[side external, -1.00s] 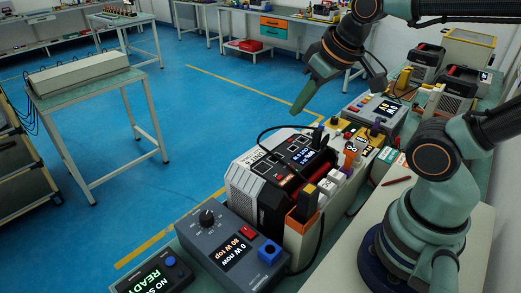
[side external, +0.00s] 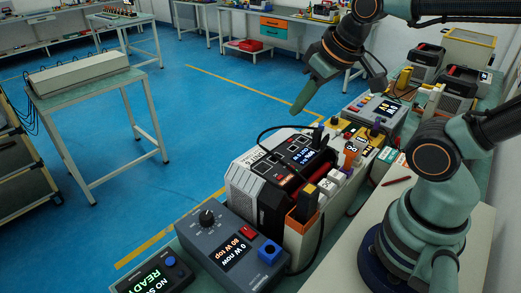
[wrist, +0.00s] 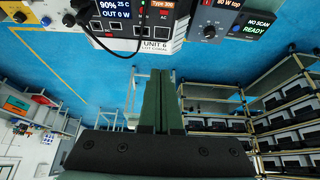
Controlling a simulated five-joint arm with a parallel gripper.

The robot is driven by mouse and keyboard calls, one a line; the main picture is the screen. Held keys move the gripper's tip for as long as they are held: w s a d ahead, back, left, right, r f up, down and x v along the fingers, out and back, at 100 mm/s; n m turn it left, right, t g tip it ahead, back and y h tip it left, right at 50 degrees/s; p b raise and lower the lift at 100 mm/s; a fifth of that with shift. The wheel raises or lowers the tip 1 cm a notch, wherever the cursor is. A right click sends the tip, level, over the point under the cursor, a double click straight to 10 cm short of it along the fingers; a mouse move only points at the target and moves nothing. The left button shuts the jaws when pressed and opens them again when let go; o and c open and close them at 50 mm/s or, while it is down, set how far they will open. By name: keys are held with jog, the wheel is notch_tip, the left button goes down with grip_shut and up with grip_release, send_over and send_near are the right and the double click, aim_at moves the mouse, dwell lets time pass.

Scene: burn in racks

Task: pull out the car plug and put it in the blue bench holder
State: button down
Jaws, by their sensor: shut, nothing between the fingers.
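The power unit (side external: 250,185) stands in the middle of the bench with a lit screen; its front also shows in the wrist view (wrist: 158,30). A dark plug (side external: 318,134) stands upright at its top edge, near a looping black cable; I cannot tell for certain that it is the car plug. The blue holder (side external: 269,251) is a small blue block with a round dark opening, on the grey load box. My gripper (side external: 298,109) is in the air behind the unit, apart from everything. Its green fingers (wrist: 160,75) are together and empty.
An orange holder (side external: 302,225) with a dark, yellow-topped piece stands at the unit's right. The grey load box (side external: 225,250) and a small scanner box (side external: 155,277) are in front. More devices (side external: 377,115) line the bench behind. The air around my gripper is clear.

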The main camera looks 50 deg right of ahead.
jog(key=c, duration=1.5)
grip_release()
jog(key=shift+c, duration=0.2)
jog(key=o, duration=0.9)
jog(key=shift+w+d, duration=0.2)
jog(key=shift+d, duration=0.15)
jog(key=shift+o, duration=0.2)
jog(key=g, duration=0.6)
send_near(318, 129)
jog(key=f, duration=1.1)
jog(key=shift+s+f, duration=0.2)
jog(key=shift+f, duration=0.15)
grip_shut()
